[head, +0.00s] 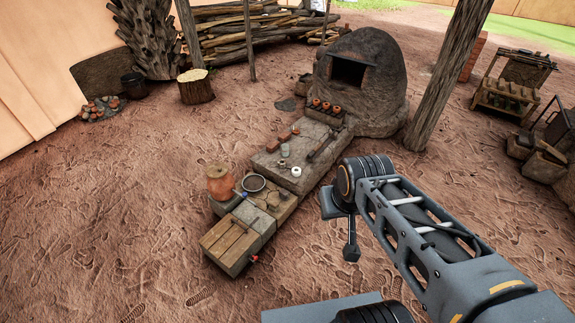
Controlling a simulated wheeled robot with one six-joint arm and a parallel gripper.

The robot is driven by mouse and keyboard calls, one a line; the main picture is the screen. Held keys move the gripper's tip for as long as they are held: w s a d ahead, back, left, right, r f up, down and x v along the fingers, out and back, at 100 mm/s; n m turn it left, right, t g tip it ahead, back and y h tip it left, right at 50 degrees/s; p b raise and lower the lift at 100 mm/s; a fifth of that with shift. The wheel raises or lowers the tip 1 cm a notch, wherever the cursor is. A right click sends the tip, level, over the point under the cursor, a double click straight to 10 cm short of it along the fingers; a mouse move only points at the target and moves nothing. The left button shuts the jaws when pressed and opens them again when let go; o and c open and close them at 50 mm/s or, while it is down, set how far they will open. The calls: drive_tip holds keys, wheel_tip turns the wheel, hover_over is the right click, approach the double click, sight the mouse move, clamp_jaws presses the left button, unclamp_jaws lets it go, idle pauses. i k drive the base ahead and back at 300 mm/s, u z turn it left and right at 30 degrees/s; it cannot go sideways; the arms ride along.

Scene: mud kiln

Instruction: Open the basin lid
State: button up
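A slatted wooden cover (229,239), which looks like the basin lid, lies flat on a low block-like basin (236,266) at the near end of the stone work row. It looks closed, and the inside is hidden. A small red knob or tap (254,259) sticks out at the basin's right side. My arm reaches in from the lower right. Its dark end part (350,248), which may be my gripper, hangs to the right of the basin, well apart from the lid. I cannot make out its fingers or whether it holds anything.
An orange clay pot (220,181) and a dark ring (254,183) stand just behind the lid. A stone slab (270,160) with small items leads to a domed kiln (375,75). A wooden post (447,75) stands behind my arm. Bare ground lies left and front.

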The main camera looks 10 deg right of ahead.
sight(230, 239)
drive_tip(key=u, duration=0.7)
drive_tip(key=i, duration=1.35)
drive_tip(key=u, duration=0.45)
